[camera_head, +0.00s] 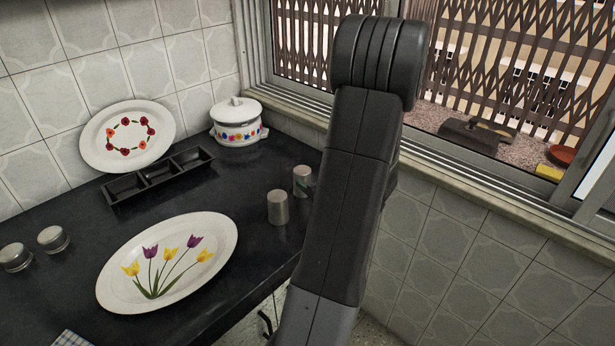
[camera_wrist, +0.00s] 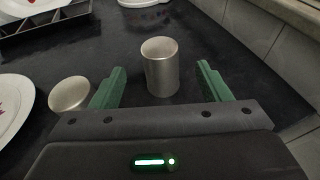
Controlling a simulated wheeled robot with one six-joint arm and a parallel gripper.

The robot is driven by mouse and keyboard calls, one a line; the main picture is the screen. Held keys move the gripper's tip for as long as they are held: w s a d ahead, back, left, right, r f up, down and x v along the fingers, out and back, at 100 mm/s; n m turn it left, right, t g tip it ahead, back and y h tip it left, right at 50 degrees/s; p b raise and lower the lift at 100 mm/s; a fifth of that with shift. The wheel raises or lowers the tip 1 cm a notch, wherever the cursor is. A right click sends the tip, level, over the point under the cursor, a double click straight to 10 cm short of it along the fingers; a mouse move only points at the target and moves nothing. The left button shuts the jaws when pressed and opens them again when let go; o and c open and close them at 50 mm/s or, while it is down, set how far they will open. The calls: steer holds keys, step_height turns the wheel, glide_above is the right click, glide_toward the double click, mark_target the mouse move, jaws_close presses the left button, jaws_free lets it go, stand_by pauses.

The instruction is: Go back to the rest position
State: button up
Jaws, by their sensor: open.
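Two steel tumblers stand upright on the dark counter (camera_head: 60,225), close together near its right edge. In the wrist view one tumbler (camera_wrist: 160,66) stands ahead, in line with the gap between my green fingers. The other tumbler (camera_wrist: 69,94) is outside the left finger. My gripper (camera_wrist: 161,78) is open, its fingers apart, and I see no contact with either tumbler. In the head view my arm hides most of the gripper.
A large tulip plate (camera_head: 218,240) lies on the counter, with two small jars (camera_head: 53,239) at left. A black divided tray (camera_head: 160,175), a leaning flowered plate (camera_head: 95,150) and a white lidded pot (camera_head: 238,130) are at the back. A tiled wall and window (camera_head: 480,190) bound the right side.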

mark_target(300, 167)
steer(key=shift+v, duration=0.8)
steer(key=shift+w, duration=0.1)
steer(key=p+x, duration=0.1)
steer(key=x, duration=1.1)
steer(key=shift+a+f, duration=0.1)
steer(key=shift+r, duration=1.3)
